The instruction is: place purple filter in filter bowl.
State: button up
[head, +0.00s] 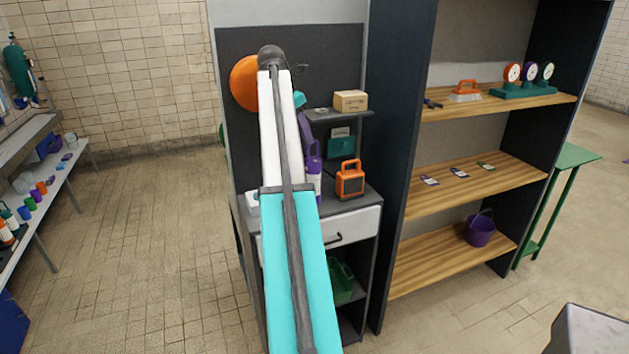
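A small purple item (51,179) stands among colored cylinders on the bench at the far left; it may be the purple filter, but it is too small to be sure. A clear, bowl-like jar (70,139) stands farther back on that bench; I cannot tell whether it is the filter bowl. My teal and white arm reaches up through the middle of the view. Its far end is in front of the dark panel, well right of the bench. My gripper is mostly hidden there, and its fingers cannot be made out clearly.
A grey cabinet (355,222) holds an orange lantern (350,180) and a purple bottle (313,170). Right of it, a wooden shelf unit (480,181) holds gauges and a purple bucket (480,230). The tiled floor (140,240) between bench and cabinet is clear.

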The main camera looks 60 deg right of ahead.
jog(key=shift+f, duration=0.15)
jog(key=shift+p+x, duration=0.85)
jog(key=shift+x, duration=1.65)
grip_shut()
